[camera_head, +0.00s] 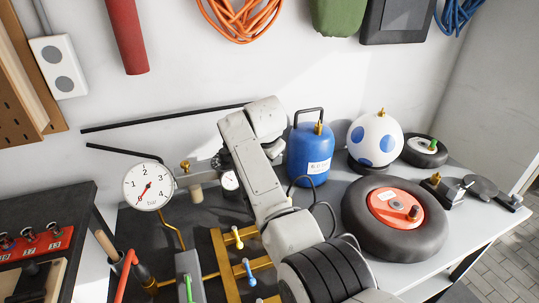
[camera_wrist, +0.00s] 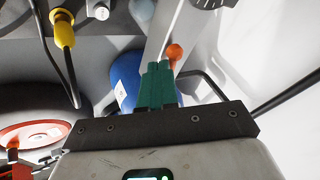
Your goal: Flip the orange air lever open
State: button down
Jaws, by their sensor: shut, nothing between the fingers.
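The orange air lever shows as an orange rounded knob (camera_wrist: 173,52) in the wrist view, just past and slightly right of my fingertips. I cannot tell whether they touch it, and the lever's lower part is hidden. My gripper (camera_wrist: 157,68) has green fingers pressed together with nothing between them. In the head view my arm covers the lever and the gripper.
A large dial gauge (camera_head: 148,188) and a brass fitting (camera_head: 185,166) stand left of my arm. A blue tank (camera_head: 309,152), a spotted white ball (camera_head: 375,137) and a tyre (camera_head: 354,207) stand to the right. A yellow-ended cable (camera_wrist: 64,33) hangs near my gripper.

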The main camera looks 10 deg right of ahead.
jog(key=shift+w+d+b, duration=0.6)
jog(key=shift+b, duration=0.2)
jog(key=shift+s+d, duration=0.1)
